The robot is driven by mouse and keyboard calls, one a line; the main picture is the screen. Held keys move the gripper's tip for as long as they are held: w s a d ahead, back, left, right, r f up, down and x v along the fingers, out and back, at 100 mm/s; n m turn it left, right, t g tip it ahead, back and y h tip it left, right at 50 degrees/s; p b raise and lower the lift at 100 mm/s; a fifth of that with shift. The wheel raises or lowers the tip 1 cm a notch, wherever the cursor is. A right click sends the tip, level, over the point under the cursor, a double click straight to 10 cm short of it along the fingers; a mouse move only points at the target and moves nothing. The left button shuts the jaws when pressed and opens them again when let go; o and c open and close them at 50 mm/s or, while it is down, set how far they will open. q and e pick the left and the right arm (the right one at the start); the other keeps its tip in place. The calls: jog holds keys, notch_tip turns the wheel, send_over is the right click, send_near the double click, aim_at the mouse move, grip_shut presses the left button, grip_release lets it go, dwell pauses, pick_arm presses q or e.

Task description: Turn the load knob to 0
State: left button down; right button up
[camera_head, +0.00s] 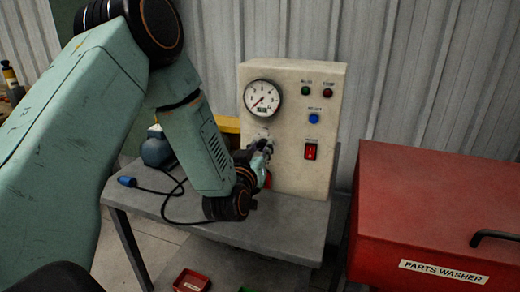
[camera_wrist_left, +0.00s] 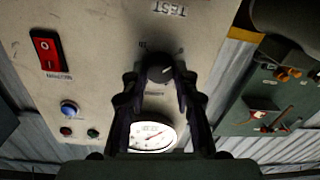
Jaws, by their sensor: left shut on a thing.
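The load knob (camera_wrist_left: 158,73) is a small dark round knob with a pale pointer mark on the cream control panel (camera_head: 310,110). In the wrist view the panel appears upside down, and the knob sits between the two dark fingers. My left gripper (camera_head: 262,147) reaches the panel below the gauge and is shut on the knob; its fingers also show in the wrist view (camera_wrist_left: 160,80). In the head view the gripper largely hides the knob. The round white gauge (camera_head: 262,98) has a red needle pointing to its lower left. The knob's scale is too small to read.
A red rocker switch (camera_head: 311,151), a blue button (camera_head: 314,119), and green and red lamps are on the panel's right. The panel stands on a grey table (camera_head: 290,220). A red parts washer (camera_head: 430,210) is at right. A blue-plugged black cable (camera_head: 128,182) lies left.

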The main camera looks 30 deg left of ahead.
dwell(0.3)
pick_arm(q)
jog(key=c, duration=1)
grip_release()
jog(key=v, duration=1.2)
jog(key=shift+r, duration=0.1)
jog(key=shift+s+d, duration=0.1)
